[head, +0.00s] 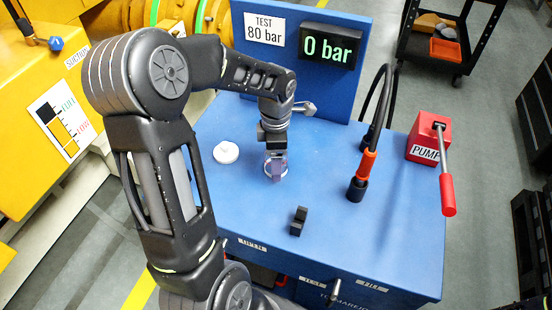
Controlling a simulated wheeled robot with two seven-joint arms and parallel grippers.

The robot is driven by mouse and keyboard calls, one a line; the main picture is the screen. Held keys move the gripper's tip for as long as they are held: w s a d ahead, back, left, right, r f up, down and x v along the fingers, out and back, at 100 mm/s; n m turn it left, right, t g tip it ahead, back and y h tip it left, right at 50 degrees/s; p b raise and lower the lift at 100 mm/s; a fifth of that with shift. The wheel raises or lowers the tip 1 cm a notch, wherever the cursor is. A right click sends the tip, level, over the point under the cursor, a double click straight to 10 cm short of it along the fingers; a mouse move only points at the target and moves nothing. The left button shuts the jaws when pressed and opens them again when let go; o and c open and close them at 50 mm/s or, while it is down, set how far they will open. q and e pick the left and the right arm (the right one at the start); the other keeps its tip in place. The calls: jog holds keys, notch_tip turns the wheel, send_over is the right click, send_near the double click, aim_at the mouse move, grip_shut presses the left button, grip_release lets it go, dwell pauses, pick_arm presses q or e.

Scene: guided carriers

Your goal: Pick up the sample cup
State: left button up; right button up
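The sample cup (267,171) looks like a small clear cup with a pale rim, standing on the blue bench top. My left gripper (276,166) points down right at it, and its fingers overlap the cup in the head view. The gripper hides much of the cup. I cannot tell whether the fingers are closed on the cup or still apart around it. A round white lid-like disc (226,152) lies on the bench to the left of the cup. My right gripper is not in view.
The blue bench (330,240) carries a small black block (298,222), a black hose with an orange collar (368,164), and a red pump box (428,138) with a lever (446,185). A back panel with a "0 bar" display (331,47) stands behind. The bench's front right is clear.

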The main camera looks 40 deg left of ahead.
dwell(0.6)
pick_arm(q)
jog(key=c, duration=1.5)
jog(key=shift+r, duration=0.1)
notch_tip(320, 180, up, 10)
jog(key=shift+f+b, duration=0.1)
jog(key=shift+b, duration=0.6)
